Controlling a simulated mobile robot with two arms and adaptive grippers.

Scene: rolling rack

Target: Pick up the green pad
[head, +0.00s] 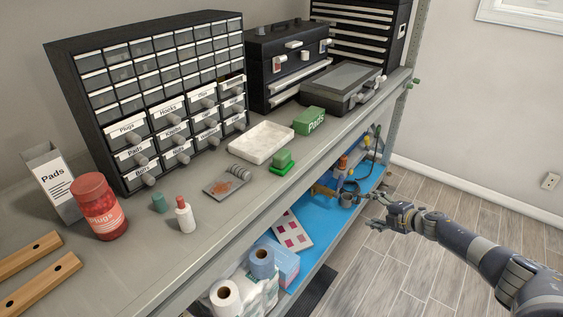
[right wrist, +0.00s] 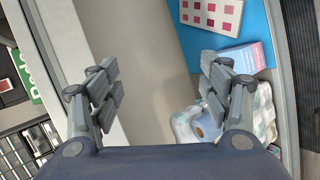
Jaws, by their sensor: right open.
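A small green pad-like block (head: 283,158) sits on a flat green base on the grey top shelf, near its front edge. A larger green box labelled "Pads" (head: 309,121) stands behind it to the right. Part of a green lettered thing (right wrist: 27,76) also shows at the left edge of the right wrist view. My right gripper (head: 370,208) is beyond the shelf's front edge, to the right of the green block and apart from it. In the right wrist view its fingers (right wrist: 160,88) are spread with nothing between them. My left gripper is not in view.
A white tray (head: 261,143), a grey plate (head: 227,183), a small teal block (head: 158,203), a white bottle (head: 185,215) and a red jar (head: 99,207) stand on the top shelf. A drawer cabinet (head: 150,95) is behind.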

